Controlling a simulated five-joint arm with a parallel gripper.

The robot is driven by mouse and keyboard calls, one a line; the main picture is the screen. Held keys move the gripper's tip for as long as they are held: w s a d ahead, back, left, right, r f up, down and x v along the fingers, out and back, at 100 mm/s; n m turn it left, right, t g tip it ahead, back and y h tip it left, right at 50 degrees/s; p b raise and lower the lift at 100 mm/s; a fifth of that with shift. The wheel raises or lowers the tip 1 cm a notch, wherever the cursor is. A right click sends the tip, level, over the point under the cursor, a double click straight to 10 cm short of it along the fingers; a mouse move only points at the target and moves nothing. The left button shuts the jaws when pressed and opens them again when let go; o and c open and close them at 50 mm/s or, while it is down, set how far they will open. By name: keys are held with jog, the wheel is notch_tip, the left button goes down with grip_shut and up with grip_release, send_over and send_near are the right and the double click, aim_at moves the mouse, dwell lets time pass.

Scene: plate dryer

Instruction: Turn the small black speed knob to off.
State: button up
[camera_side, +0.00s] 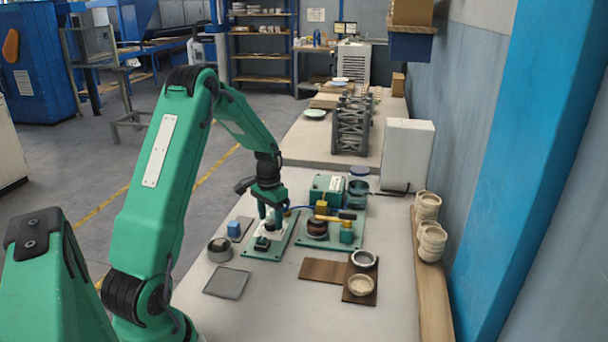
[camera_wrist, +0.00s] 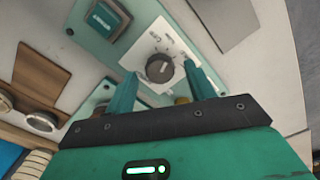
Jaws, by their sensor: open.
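The small black speed knob (camera_wrist: 159,68) is round with a pale pointer line and sits on a white dial plate (camera_wrist: 143,54) with printed marks. The plate is on a green panel (camera_side: 283,239), which stands on the table. My gripper (camera_wrist: 155,82) is open, with its two green fingers apart on either side of the knob in the wrist view. I cannot tell whether they touch it. In the side view my gripper (camera_side: 270,222) points down over the panel and hides most of the knob. A dark green square switch (camera_wrist: 106,20) is on the same panel.
A second green base with a brown round part (camera_side: 317,227) and a yellow-topped fixture (camera_side: 346,226) stands close on the right. Bowls (camera_side: 361,285) sit on a brown board farther right.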

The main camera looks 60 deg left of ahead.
jog(key=shift+f, duration=0.35)
jog(key=shift+c, duration=0.2)
jog(key=c, duration=0.9)
jog(key=shift+c, duration=0.2)
jog(key=shift+n, duration=0.4)
jog(key=n, duration=0.3)
jog(key=shift+r+n, duration=0.1)
jog(key=shift+n, duration=2)
